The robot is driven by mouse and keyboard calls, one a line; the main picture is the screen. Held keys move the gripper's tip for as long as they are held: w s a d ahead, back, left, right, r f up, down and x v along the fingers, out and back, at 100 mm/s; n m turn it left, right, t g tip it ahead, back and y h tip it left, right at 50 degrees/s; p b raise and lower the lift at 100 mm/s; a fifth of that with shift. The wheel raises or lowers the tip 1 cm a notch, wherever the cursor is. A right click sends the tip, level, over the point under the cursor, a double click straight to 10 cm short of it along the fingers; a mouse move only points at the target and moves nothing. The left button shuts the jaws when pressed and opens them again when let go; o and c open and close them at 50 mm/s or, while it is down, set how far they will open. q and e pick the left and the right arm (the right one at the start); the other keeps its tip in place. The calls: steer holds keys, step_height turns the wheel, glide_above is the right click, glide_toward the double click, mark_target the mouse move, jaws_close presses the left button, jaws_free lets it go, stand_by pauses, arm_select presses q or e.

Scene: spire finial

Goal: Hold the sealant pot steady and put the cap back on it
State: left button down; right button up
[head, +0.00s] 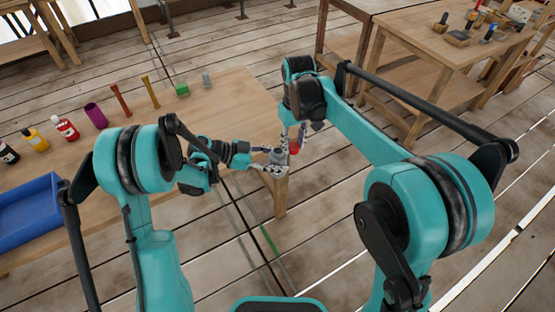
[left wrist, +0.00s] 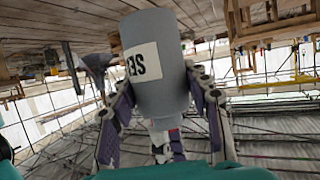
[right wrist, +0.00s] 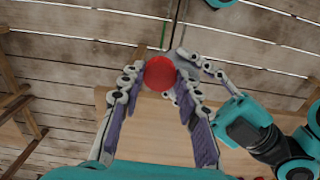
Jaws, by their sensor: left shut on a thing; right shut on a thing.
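The grey sealant pot (head: 276,156) is between the fingers of my left gripper (head: 269,161), near the table's right corner. In the left wrist view the pot (left wrist: 163,85) fills the middle, its white label partly showing, with the fingers of my left gripper (left wrist: 165,105) on both sides. The red cap (head: 294,148) is held by my right gripper (head: 297,142), just right of the pot in the head view. In the right wrist view the cap (right wrist: 159,74) sits between the fingertips of my right gripper (right wrist: 160,82). Whether cap and pot touch cannot be told.
The wooden table (head: 235,105) carries a blue tray (head: 28,212), several bottles, a purple cup (head: 96,115), two brown upright pieces and a green block (head: 182,90) on its left and back. Another wooden table (head: 440,55) with tools stands at the back right.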

mark_target(278, 151)
steer(key=shift+n, duration=0.8)
steer(key=a+r, duration=0.4)
steer(key=r, duration=0.1)
steer(key=shift+w+a, duration=0.1)
steer(key=shift+a, duration=0.2)
steer(key=shift+f, duration=0.1)
steer(key=shift+f, duration=1.9)
steer(key=shift+f, duration=0.1)
steer(key=shift+f, duration=0.8)
steer(key=shift+f, duration=0.55)
